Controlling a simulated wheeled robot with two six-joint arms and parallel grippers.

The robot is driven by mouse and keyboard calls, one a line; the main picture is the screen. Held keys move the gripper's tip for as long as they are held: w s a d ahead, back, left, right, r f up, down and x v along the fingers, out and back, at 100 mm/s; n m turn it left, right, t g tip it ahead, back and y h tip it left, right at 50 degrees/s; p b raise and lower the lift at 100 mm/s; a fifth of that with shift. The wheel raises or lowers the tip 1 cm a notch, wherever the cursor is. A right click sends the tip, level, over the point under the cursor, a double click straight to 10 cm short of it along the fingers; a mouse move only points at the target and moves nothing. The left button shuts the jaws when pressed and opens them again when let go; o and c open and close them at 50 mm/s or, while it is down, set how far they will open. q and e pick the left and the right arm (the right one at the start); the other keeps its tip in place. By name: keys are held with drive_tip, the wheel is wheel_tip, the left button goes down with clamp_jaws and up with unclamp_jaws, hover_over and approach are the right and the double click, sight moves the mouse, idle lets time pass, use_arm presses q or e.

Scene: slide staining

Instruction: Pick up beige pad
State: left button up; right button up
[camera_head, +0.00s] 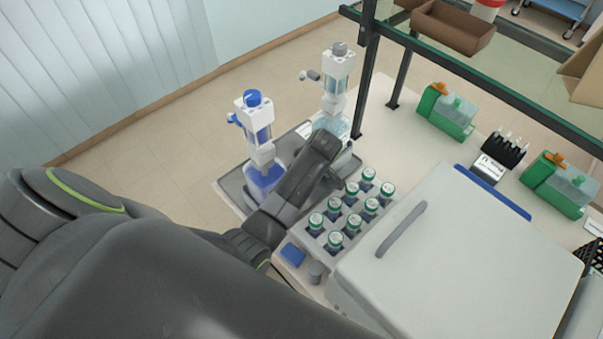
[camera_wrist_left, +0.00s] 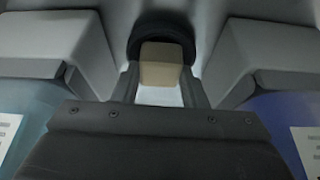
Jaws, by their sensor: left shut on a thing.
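The beige pad (camera_wrist_left: 162,73) shows in the left wrist view as a small block between the two fingers of my left gripper (camera_wrist_left: 161,82). The gripper is shut on it. A white surface shows just below the pad in that view, and a dark ring curves behind it. In the head view my left arm reaches in from the left to the gripper (camera_head: 318,160) between the two dispenser bottles and the rack of vials. The fingertips and the pad are hidden there. My right gripper is not in view.
A blue-topped dispenser bottle (camera_head: 262,178) and a grey-topped one (camera_head: 334,92) stand close to my left gripper. A rack of green-capped vials (camera_head: 318,236) is to its right, beside a large white machine (camera_head: 455,270). A dark frame post (camera_head: 366,75) rises behind.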

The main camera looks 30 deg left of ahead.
use_arm(q)
wheel_tip(320, 180, up, 9)
drive_tip(key=shift+a+f+b, duration=0.1)
drive_tip(key=shift+f+b, duration=0.05)
drive_tip(key=shift+b, duration=0.85)
drive_tip(key=shift+r, duration=0.65)
